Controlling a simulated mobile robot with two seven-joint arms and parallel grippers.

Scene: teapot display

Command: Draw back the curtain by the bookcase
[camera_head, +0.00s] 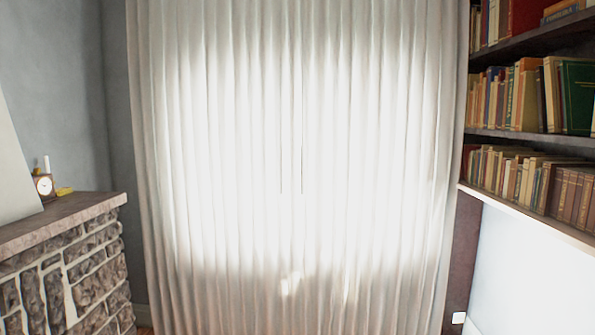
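A pale, pleated curtain (215,215) hangs closed across the middle of the view, with bright light coming through it. Two thin dark vertical lines show near its centre; I cannot tell if they are pull rods or the edges of two panels. The bookcase (500,137) stands to the right, next to the curtain's right edge, with several rows of books. Neither of my grippers is in view.
A stone fireplace (75,270) with a mantel (60,222) juts in at the left. A small clock (44,186) and a white candle (47,164) stand on the mantel. No obstacle shows in front of the curtain's middle.

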